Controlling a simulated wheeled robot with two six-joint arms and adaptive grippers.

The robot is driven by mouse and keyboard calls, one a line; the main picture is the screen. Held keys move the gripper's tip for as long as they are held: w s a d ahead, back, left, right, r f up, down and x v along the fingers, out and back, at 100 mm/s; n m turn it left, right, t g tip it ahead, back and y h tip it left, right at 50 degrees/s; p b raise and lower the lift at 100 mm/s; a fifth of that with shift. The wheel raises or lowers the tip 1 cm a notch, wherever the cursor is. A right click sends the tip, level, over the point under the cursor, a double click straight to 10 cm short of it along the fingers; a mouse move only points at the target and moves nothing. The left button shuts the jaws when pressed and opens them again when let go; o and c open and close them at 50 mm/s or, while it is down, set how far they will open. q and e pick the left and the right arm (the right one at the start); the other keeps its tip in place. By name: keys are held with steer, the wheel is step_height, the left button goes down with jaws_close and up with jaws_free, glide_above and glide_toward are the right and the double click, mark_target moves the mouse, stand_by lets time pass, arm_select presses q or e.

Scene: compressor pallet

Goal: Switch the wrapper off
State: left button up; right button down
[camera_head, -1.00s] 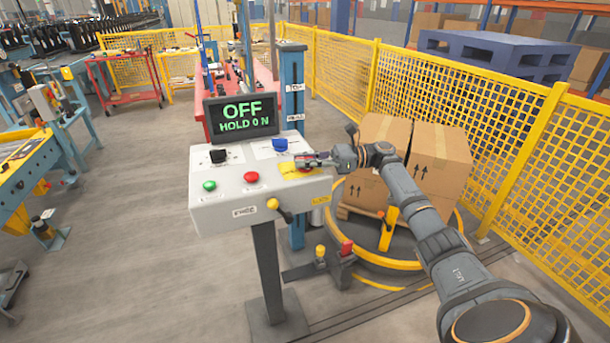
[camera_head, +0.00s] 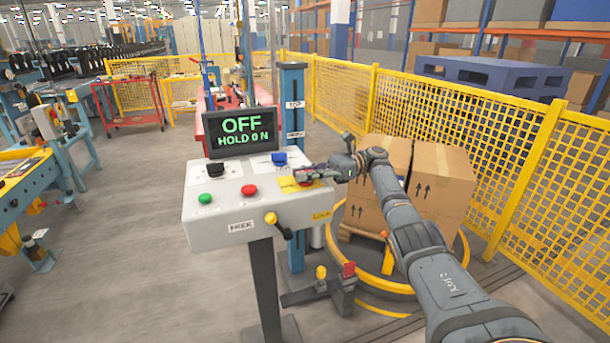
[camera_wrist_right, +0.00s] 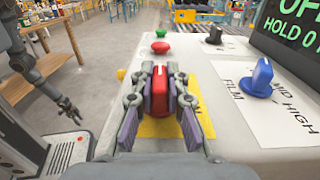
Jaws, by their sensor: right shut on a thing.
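The wrapper's control console (camera_head: 222,218) stands on a post in front of me. Its display (camera_head: 240,131) reads OFF and HOLD 0 N in green. My right gripper (camera_head: 298,180) is at the yellow plate at the console's right side. In the right wrist view, its two fingers (camera_wrist_right: 161,98) are shut on a red rotary switch (camera_wrist_right: 160,92) with a white mark, on the yellow plate (camera_wrist_right: 155,127). The white mark points away from the wrist camera. My left gripper (camera_wrist_right: 69,109) hangs off to the left in that view, its fingers apart and empty.
The console also has a green button (camera_head: 205,199), a red button (camera_head: 249,190), a black knob (camera_head: 216,167), a blue knob (camera_head: 279,158) and a yellow-knobbed lever (camera_head: 271,218). Boxes (camera_head: 440,185) stand on the turntable behind my right arm. A yellow mesh fence (camera_head: 450,135) bounds the right.

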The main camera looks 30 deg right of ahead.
steer(key=c, duration=1.3)
jaws_free()
steer(key=shift+r, duration=0.1)
steer(key=shift+c, duration=0.2)
step_height(320, 180, up, 10)
steer(key=shift+f, duration=0.1)
